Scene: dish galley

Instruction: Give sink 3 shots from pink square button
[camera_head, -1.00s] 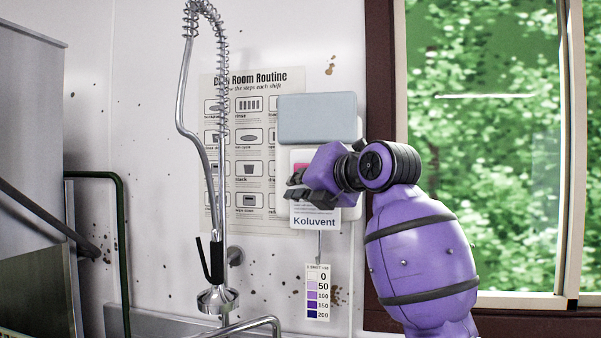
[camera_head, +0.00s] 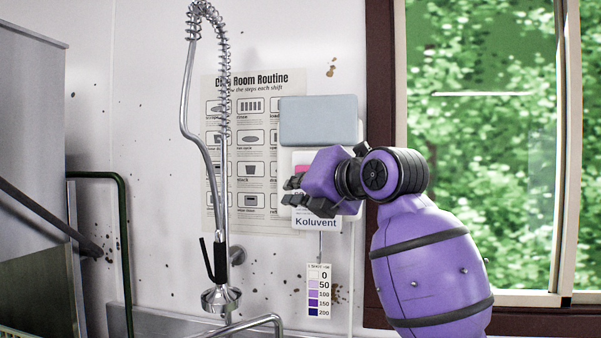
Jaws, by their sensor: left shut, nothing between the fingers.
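The white dispenser labelled Koluvent (camera_head: 316,223) hangs on the wall below a grey-blue box (camera_head: 319,121). A small part of a pink button (camera_head: 302,168) shows on its front, just above my fingers; the rest is hidden behind my gripper. My left gripper (camera_head: 290,191) is shut and empty in front of the dispenser, its fingers pointing left and a little below the pink patch. I cannot tell whether it touches the dispenser. The sink's back rim (camera_head: 160,322) shows at the bottom; its basin is out of view. My right gripper is not in view.
A spring-hose sprayer (camera_head: 221,298) hangs left of the dispenser, with a metal tap (camera_head: 262,319) below. A shot colour chart (camera_head: 319,291) hangs under the dispenser. A routine poster (camera_head: 250,180) is behind. A window (camera_head: 490,150) is at the right.

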